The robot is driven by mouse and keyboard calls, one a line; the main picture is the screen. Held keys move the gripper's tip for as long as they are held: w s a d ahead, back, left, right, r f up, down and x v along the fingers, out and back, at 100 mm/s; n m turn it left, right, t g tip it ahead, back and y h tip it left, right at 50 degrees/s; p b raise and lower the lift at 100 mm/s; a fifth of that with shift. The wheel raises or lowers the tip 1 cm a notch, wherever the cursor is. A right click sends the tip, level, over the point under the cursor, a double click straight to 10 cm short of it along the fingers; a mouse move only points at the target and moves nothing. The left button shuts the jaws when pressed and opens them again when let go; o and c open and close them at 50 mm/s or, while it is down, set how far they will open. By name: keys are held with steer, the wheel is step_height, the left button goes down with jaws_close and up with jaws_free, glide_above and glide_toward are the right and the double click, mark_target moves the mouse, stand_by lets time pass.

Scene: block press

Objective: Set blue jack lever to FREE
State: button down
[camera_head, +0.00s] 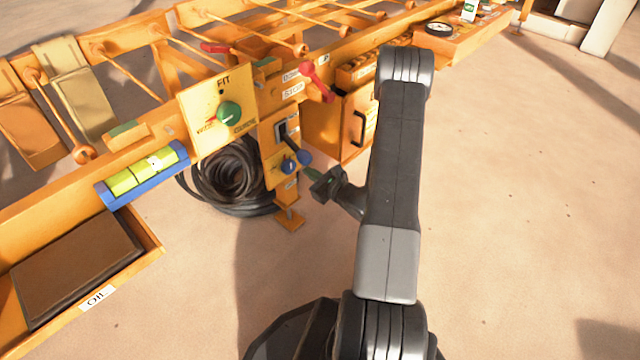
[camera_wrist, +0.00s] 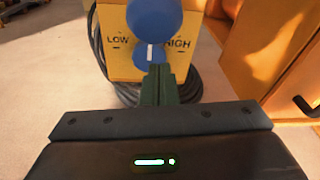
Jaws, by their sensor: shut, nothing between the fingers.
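The blue jack lever appears to be the dark lever with a blue ball knob (camera_head: 305,158), sticking out from a slot in a yellow panel (camera_head: 268,150). The ball also shows large at the top of the wrist view (camera_wrist: 153,18). Just behind and below it is a blue dial (camera_head: 288,166) with a white mark, between the words LOW and HIGH; the dial shows in the wrist view too (camera_wrist: 149,56). My gripper (camera_head: 312,173) is shut and empty, its green fingertips (camera_wrist: 158,72) just below the ball. I cannot tell whether they touch. No FREE label is readable.
A panel with a green knob (camera_head: 229,113) is left of the lever. A red lever (camera_head: 318,84) is above it, by the DOWN and STOP labels. An orange cabinet (camera_head: 338,128) is close on the right, and a black hose coil (camera_head: 225,178) lies behind. Floor at right is clear.

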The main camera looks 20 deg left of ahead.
steer(key=shift+s+d+r, duration=0.1)
steer(key=shift+s+r, duration=0.1)
steer(key=shift+r, duration=0.5)
steer(key=shift+s+d+r, duration=0.1)
steer(key=shift+s+r, duration=0.1)
steer(key=shift+r, duration=0.5)
steer(key=shift+r, duration=0.1)
steer(key=shift+d+r+h+p, duration=0.15)
steer(key=shift+r+h+p, duration=0.25)
steer(key=shift+p, duration=0.15)
steer(key=shift+r, duration=0.1)
step_height(320, 180, up, 11)
steer(key=g+h+p, duration=0.3)
steer(key=h+p, duration=0.3)
steer(key=p, duration=1.1)
steer(key=shift+s+d+r+p, duration=0.15)
steer(key=shift+s+d+p, duration=0.05)
steer(key=shift+d+p, duration=0.25)
steer(key=shift+w+a+r, duration=0.1)
steer(key=shift+r, duration=0.05)
